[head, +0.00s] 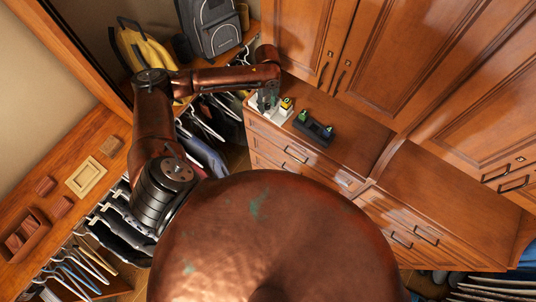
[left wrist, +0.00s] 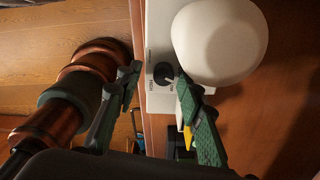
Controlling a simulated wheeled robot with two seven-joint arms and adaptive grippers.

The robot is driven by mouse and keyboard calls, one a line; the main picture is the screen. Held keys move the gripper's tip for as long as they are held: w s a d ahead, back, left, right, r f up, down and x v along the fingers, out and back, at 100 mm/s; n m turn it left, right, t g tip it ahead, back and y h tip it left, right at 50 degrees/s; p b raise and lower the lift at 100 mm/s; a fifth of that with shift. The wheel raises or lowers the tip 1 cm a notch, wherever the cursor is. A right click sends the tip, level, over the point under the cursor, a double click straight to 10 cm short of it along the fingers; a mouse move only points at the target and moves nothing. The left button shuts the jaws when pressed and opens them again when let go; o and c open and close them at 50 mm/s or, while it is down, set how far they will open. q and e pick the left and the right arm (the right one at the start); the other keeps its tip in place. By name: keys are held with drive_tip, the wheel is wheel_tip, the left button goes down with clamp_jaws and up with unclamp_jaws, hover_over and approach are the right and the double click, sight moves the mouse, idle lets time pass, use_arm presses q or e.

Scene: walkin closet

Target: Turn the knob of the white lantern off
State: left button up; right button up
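The white lantern (left wrist: 220,42) shows in the left wrist view as a rounded white shade beside a white panel with small lettering. Its dark round knob (left wrist: 163,73) sits on that panel. My left gripper (left wrist: 157,79) is open, with its two green fingers apart on either side of the knob; I cannot tell whether a finger touches it. In the head view my left gripper (head: 268,99) points down over the left end of the dresser, and the lantern (head: 258,109) is partly hidden behind it. My right gripper is in neither view.
The wooden dresser (head: 345,134) carries a dark tray (head: 314,129) and a small yellow-and-black item (head: 286,104) close to the lantern. Tall wooden cabinet doors (head: 395,60) stand behind. Hanging clothes (head: 205,155) are left of the dresser. The dresser top right of the tray is clear.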

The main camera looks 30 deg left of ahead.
sight(268, 107)
use_arm(q)
drive_tip(key=m, duration=1.2)
wheel_tip(268, 107, up, 8)
drive_tip(key=shift+d+f+b, duration=0.1)
drive_tip(key=shift+b, duration=1.1)
drive_tip(key=s+d+f+n, duration=0.1)
drive_tip(key=d+f, duration=0.1)
drive_tip(key=d, duration=0.1)
drive_tip(key=s+d+f+n+h, duration=0.1)
drive_tip(key=d+f, duration=0.2)
drive_tip(key=s+d+f+n, duration=0.2)
drive_tip(key=d+f, duration=0.1)
drive_tip(key=shift+s+d+f+t, duration=0.1)
drive_tip(key=shift+d+f+t, duration=0.05)
drive_tip(key=shift+f+t, duration=0.15)
drive_tip(key=s+d+f+n+t+h, duration=0.2)
drive_tip(key=s+d+f+n, duration=0.25)
drive_tip(key=n, duration=0.25)
drive_tip(key=s+a+f+n+b, duration=0.1)
drive_tip(key=a+f+n+b, duration=0.2)
drive_tip(key=f+n, duration=0.3)
drive_tip(key=s+a+f+n+t+b, duration=0.1)
drive_tip(key=a+f+n+b, duration=0.3)
drive_tip(key=f, duration=1.2)
drive_tip(key=n, duration=0.3)
drive_tip(key=shift+a+y, duration=0.2)
drive_tip(key=shift+y, duration=0.2)
drive_tip(key=shift+f, duration=0.15)
